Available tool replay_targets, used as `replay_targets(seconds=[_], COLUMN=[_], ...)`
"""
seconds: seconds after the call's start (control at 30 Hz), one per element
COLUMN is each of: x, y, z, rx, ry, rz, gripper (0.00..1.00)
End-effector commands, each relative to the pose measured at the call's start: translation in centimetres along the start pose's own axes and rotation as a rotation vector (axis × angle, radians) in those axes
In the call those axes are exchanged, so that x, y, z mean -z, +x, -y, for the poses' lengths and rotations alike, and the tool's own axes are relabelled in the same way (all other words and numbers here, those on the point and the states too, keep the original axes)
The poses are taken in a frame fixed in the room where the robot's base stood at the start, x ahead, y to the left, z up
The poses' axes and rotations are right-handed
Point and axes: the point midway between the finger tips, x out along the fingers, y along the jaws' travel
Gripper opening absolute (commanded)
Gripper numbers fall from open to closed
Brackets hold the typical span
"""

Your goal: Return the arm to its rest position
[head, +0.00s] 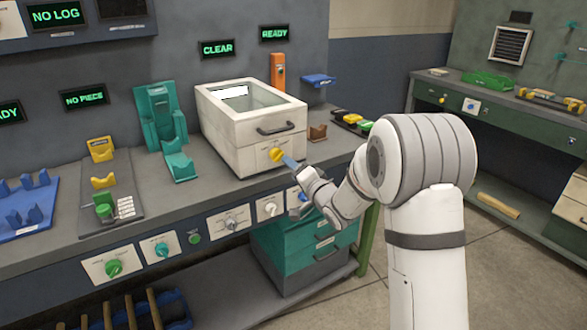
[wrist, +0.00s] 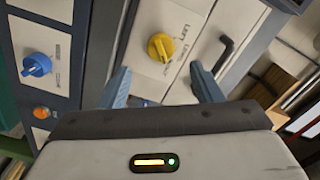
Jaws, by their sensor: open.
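My gripper (head: 296,178) is at the end of my white arm, in front of the workbench's front edge in the head view. In the wrist view my gripper (wrist: 165,88) has its two blue-grey fingers well apart, with nothing between them. Beyond the fingers is a yellow knob (wrist: 160,47) on the front of a white box. The knob (head: 275,154) also shows in the head view, just beyond the fingertips. I cannot tell whether a finger touches it. The white box (head: 225,140) has a windowed lid and a dark handle.
The workbench (head: 150,210) has a front panel with several knobs, including a blue knob (wrist: 38,65). Teal drawers (head: 275,250) stand below. Teal holders (head: 160,115) and a blue rack (head: 25,205) stand left. Open floor (head: 470,270) lies right, before another bench (head: 540,115).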

Motion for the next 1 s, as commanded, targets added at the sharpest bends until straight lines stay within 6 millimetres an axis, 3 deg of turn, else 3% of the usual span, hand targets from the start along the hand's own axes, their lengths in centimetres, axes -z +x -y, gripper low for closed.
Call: replay_targets(seconds=[0.17,0.27,0.4,0.57,0.67,0.8,0.9,1.0], x=[1.8,3.9,6.5,7.2,6.4,4.0,1.6,-0.6], y=[-1.3,-3.8,-9.4,-17.4,-22.9,-30.6,-35.5,-39.1], z=[1.0,1.9,3.0,4.2,5.2,7.0,8.4,9.6], rx=[-0.088,-0.228,-0.483,-0.756,-0.899,-1.045,-1.099,-1.117], ry=[-0.072,-0.175,-0.327,-0.447,-0.494,-0.527,-0.531,-0.527], rz=[-0.026,-0.048,-0.033,0.074,0.189,0.400,0.562,0.700], gripper=[0.59,0.59,0.59,0.59,0.59,0.59,0.59,0.59])
